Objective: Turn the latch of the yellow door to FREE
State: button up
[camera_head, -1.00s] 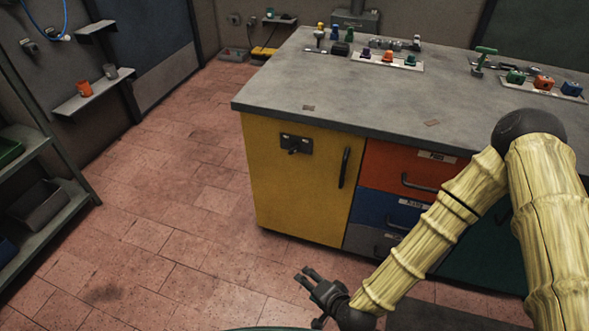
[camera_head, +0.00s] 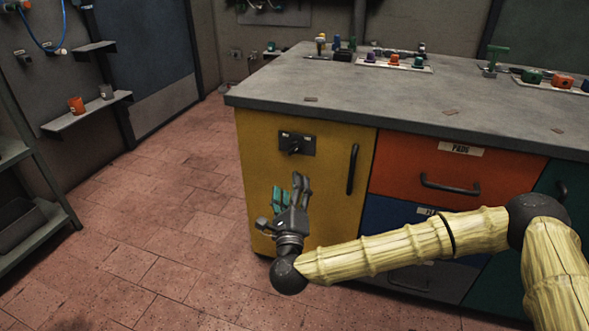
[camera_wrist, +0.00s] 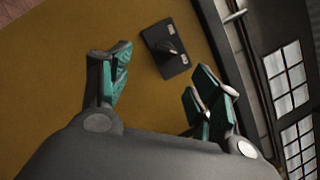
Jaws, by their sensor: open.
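The yellow door (camera_head: 335,205) is the left front panel of the workbench and looks closed. Its latch (camera_head: 295,143) is a dark plate with a small knob or lever near the top of the door. In the wrist view the latch (camera_wrist: 166,48) lies beyond the fingertips, nearer the right finger, with two light labels on its plate too small to read. My gripper (camera_head: 290,185) is open and empty, just below the latch in the head view and apart from it. Its teal finger pads (camera_wrist: 160,82) show in the wrist view.
A dark vertical handle (camera_head: 352,169) is on the door's right side. Orange (camera_head: 400,165) and blue drawers adjoin it. The grey bench top (camera_head: 300,85) overhangs the door and carries small tools. The tiled floor to the left is clear.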

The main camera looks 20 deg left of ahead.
aim_at(295, 149)
jog(key=shift+m+t+h, duration=0.3)
jog(key=shift+m, duration=0.2)
jog(key=b+x, duration=0.1)
jog(key=x, duration=0.3)
jog(key=b+x, duration=0.1)
jog(key=x, duration=0.2)
jog(key=b+x, duration=0.1)
jog(key=x, duration=0.3)
jog(key=shift+w+d+r, duration=0.2)
jog(key=shift+w+r, duration=0.05)
jog(key=shift+w, duration=0.05)
jog(key=c, duration=1)
